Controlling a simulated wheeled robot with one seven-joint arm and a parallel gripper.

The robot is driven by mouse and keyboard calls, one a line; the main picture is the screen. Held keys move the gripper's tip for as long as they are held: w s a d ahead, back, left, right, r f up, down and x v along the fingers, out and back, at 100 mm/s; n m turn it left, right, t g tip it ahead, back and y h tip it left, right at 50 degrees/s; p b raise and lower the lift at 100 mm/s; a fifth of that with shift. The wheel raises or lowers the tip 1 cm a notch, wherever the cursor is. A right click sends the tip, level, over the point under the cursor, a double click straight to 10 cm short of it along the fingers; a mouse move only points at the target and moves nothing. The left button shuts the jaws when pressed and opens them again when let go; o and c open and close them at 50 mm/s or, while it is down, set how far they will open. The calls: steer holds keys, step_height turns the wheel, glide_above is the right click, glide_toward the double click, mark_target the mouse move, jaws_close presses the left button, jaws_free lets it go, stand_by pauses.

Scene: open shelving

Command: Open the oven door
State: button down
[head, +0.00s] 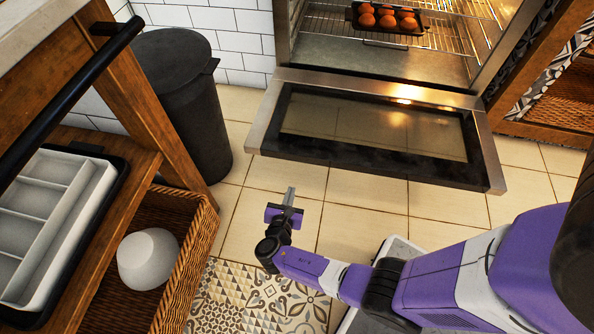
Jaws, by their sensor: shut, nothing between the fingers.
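The oven (284,35) stands at the top right of the head view, its lit inside and wire racks showing. Its door (375,130) is folded down and looks about level, with its glass facing up. A dark tray (350,15) with several round brown items (386,20) sits on a rack inside. My gripper (290,195) is in front of the door, to the lower left of the door's front edge. It is shut and empty, and appears apart from the door.
A dark bin (185,100) stands left of the oven. A wooden shelf unit at left holds a white divided tray (45,215) and a wicker basket (187,262) with a white bowl (147,258). Tiled floor (365,192) is clear before the door. Another wooden shelf (540,130) is at right.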

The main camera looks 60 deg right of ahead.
steer(key=s+b+x, duration=0.1)
steer(key=b+x, duration=0.4)
steer(key=x, duration=0.4)
steer(key=r, duration=0.1)
steer(key=d+r, duration=0.1)
steer(key=w+r, duration=0.1)
steer(key=r, duration=0.1)
steer(key=shift+d+r+p, duration=0.15)
steer(key=shift+d+p, duration=0.05)
steer(key=shift+p, duration=0.1)
step_height(320, 180, up, 14)
steer(key=d+p, duration=0.1)
steer(key=p, duration=1.5)
steer(key=shift+w+d+f+g+y, duration=0.2)
steer(key=shift+w+d+g+y, duration=0.1)
steer(key=shift+w+g+y, duration=0.1)
steer(key=shift+f, duration=0.15)
